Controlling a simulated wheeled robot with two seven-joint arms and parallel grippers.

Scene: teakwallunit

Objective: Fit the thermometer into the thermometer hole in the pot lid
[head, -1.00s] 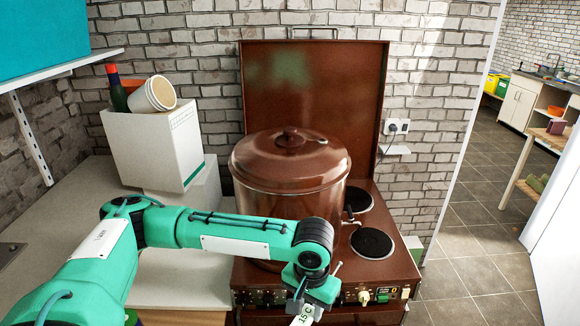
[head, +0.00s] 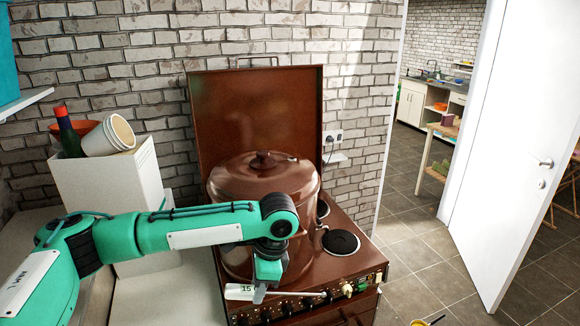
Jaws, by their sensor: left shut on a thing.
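A large brown pot (head: 240,238) stands on the brown stove. Its brown lid (head: 240,178) sits on top, with a knob (head: 262,160) in the middle. A small pale spot shows on the lid right of the knob; I cannot tell whether it is the thermometer hole. My left gripper (head: 262,290) is in front of the pot, low over the stove's front edge, below lid height. It is shut on the thermometer, whose white tag (head: 238,291) reading "15" shows beside the fingers. My right gripper is not in view.
The stove (head: 352,268) has bare hotplates (head: 341,243) right of the pot and knobs along its front. A raised brown stove cover (head: 262,115) stands behind the pot. A white box (head: 105,190) with a bottle and tub is at left. Open floor lies at right.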

